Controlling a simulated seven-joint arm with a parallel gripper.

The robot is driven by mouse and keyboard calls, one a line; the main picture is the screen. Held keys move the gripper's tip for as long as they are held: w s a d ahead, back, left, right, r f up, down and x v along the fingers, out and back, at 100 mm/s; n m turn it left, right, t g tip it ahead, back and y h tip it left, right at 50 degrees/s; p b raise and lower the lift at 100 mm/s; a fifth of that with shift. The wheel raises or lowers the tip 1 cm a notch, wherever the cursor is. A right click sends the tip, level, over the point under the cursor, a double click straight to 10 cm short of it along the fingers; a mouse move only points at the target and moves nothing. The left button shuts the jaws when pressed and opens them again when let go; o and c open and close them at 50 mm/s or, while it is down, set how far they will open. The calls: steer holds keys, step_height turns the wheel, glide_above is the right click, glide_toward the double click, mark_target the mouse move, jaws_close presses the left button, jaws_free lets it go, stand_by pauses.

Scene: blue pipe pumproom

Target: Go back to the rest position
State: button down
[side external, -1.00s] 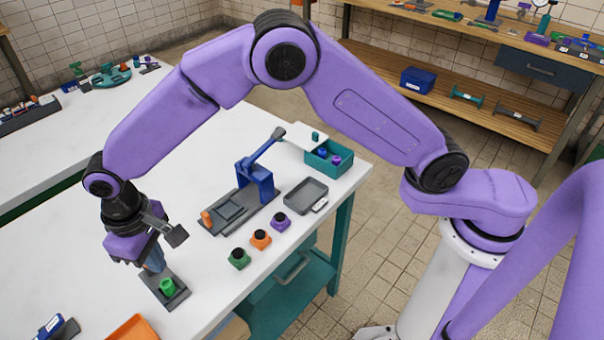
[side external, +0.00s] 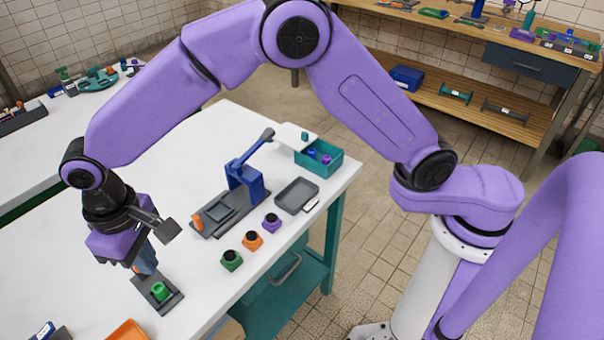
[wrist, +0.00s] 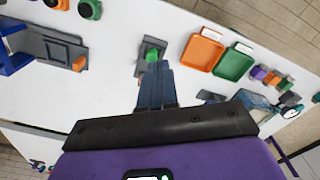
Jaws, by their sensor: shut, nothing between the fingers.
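My gripper (side external: 145,265) is at the left of the white table (side external: 70,235) in the side view, pointing down. Its fingers are together and empty, just above and behind a dark grey plate (side external: 172,303) that bears a green piece (side external: 159,291). In the wrist view the closed fingers (wrist: 154,72) reach up toward the green piece (wrist: 152,55). I cannot tell from these views how large the gap between the fingertips and the green piece is.
A blue lever press (side external: 245,180) stands mid-table. A grey tray (side external: 297,186) and teal box (side external: 333,163) are at the right. Orange (wrist: 204,51) and green (wrist: 233,66) trays show in the wrist view.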

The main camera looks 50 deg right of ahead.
steer(key=shift+d, duration=0.1)
steer(key=s+d+r+n, duration=0.2)
steer(key=s+d+r, duration=0.15)
steer(key=d, duration=0.45)
steer(key=s+d+r+n, duration=0.1)
steer(key=s+d+r, duration=0.25)
steer(key=d, duration=0.55)
steer(key=s+d+n, duration=0.1)
steer(key=s+d, duration=0.6)
steer(key=d, duration=0.3)
steer(key=s+d+n, duration=0.2)
steer(key=s+d, duration=0.6)
steer(key=d, duration=0.2)
steer(key=shift+f+n, duration=0.3)
steer(key=shift+f, duration=0.05)
